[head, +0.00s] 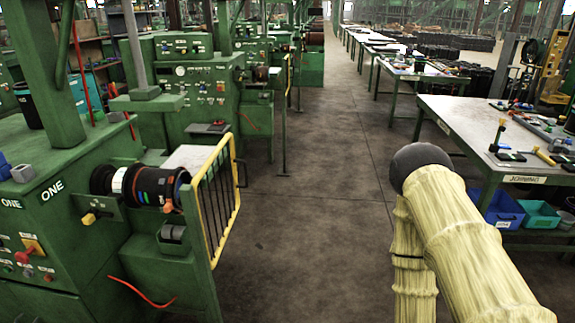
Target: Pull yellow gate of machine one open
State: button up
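Machine one (62,215) is the green machine at the left, marked "ONE" on its top and front. Its yellow gate (234,190) has a yellow tube frame and dark vertical bars. The gate stands upright at the machine's right side, between the black spindle (150,186) and the aisle, and looks shut, though I cannot make out a latch. A yellow loop (242,173) sticks out at the gate's far edge. My arm, in a pale yellow sleeve with a dark round joint, shows at the lower right, well apart from the gate. My gripper is not in view.
The grey aisle floor (310,200) is clear between the gate and my arm. A work table (455,115) with tools stands at the right, with blue bins (500,210) below. More green machines (190,85) stand beyond machine one. A red hose (140,292) hangs low in front.

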aim_at(229, 135)
jog(key=i, duration=0.95)
jog(key=u, duration=0.4)
